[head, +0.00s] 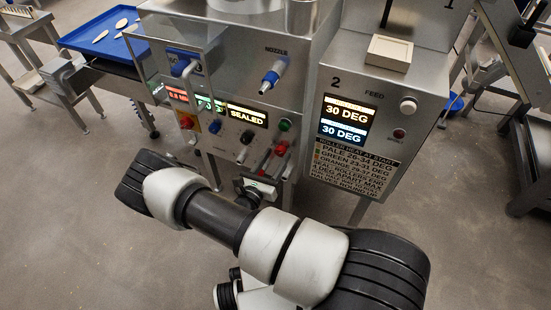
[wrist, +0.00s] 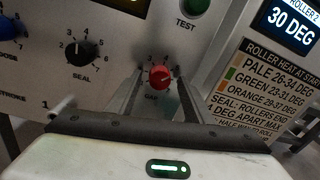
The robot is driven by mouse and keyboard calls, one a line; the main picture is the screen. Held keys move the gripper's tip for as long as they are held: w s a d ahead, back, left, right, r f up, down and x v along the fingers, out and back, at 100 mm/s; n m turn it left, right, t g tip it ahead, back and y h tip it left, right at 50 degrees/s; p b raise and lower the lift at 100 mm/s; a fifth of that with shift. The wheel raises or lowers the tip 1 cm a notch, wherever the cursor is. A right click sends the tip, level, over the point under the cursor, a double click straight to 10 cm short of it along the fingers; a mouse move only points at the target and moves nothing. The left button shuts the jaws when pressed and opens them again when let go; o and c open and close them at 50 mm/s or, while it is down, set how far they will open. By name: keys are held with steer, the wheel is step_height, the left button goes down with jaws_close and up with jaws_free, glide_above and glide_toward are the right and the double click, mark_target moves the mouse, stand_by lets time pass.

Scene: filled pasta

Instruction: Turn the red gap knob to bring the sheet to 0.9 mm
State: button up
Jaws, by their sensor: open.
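The red gap knob (wrist: 160,78) shows in the wrist view on the grey panel, with a dial scale around it and a partly hidden "GAP" label below. My gripper (wrist: 161,92) is open, with one finger on each side of the knob. I cannot tell whether either finger touches it. In the head view my gripper (head: 259,184) is at the lower panel, and its fingertips are hard to make out. A small red-lit display (head: 177,95) on the panel's left is too small to read surely. The sheet itself cannot be made out.
The black seal knob (wrist: 83,50) is left of the gap knob, with a blue knob (wrist: 10,27) farther left. The green test button (wrist: 195,5) is above. A yellow-lit display (head: 247,115) reads "SEALED". A heat notice (head: 352,172) is at right.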

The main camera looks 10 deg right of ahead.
steer(key=shift+w+d, duration=0.1)
steer(key=c, duration=1)
steer(key=shift+c, duration=0.2)
steer(key=shift+m, duration=0.4)
steer(key=m+p, duration=0.1)
steer(key=m, duration=0.2)
steer(key=shift+m+p, duration=0.3)
steer(key=shift+m+y+p, duration=0.3)
steer(key=shift+m+p, duration=0.35)
steer(key=shift+m, duration=1.35)
steer(key=o, duration=1)
